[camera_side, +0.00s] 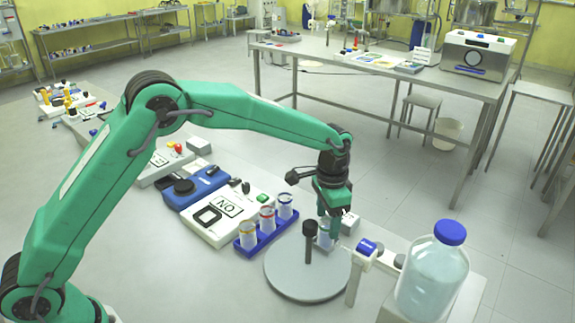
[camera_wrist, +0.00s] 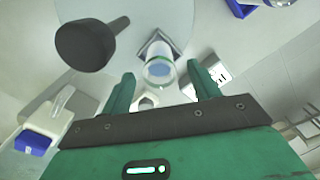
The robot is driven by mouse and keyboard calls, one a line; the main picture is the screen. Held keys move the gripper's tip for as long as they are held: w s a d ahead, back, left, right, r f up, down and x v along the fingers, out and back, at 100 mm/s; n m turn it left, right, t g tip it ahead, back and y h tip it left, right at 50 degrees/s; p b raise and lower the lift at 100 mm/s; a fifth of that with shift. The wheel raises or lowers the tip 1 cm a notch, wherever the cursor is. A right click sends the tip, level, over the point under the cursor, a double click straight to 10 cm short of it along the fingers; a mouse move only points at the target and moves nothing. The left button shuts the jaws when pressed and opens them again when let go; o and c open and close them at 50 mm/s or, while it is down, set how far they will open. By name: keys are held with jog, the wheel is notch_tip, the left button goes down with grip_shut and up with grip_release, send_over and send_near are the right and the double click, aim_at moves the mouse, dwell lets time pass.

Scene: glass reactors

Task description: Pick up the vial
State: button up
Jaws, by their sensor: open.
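A clear glass vial (camera_side: 325,239) stands on the round grey plate, just below my gripper (camera_side: 329,212). In the wrist view the vial (camera_wrist: 159,70) shows a pale blue inside and lies ahead of my gripper (camera_wrist: 160,78), roughly between its two fingers. My gripper is open and points down. The fingers hide part of the vial in the side view, so I cannot tell whether they touch it. A blue rack (camera_side: 250,250) left of the plate holds three vials with coloured bands.
A dark knobbed post (camera_side: 309,240) rises from the round grey plate (camera_side: 290,279), close to the vial; the knob (camera_wrist: 85,45) also shows in the wrist view. A white stand with a blue part (camera_side: 364,248) and a blue-capped bottle (camera_side: 432,278) stand to the right. White and blue devices line the left.

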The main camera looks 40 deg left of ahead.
aim_at(327, 228)
jog(key=shift+f, duration=1.85)
jog(key=c, duration=1)
jog(key=shift+r, duration=0.1)
jog(key=shift+r, duration=5)
jog(key=shift+a, duration=0.1)
jog(key=s+a+n, duration=0.2)
jog(key=s+a, duration=0.2)
jog(key=a, duration=0.5)
jog(key=s+a+n, duration=0.2)
jog(key=s+a, duration=0.3)
jog(key=a, duration=0.4)
jog(key=s+a+f+n, duration=0.1)
jog(key=s+a+n, duration=0.1)
jog(key=s+a, duration=0.3)
jog(key=shift+a, duration=2.4)
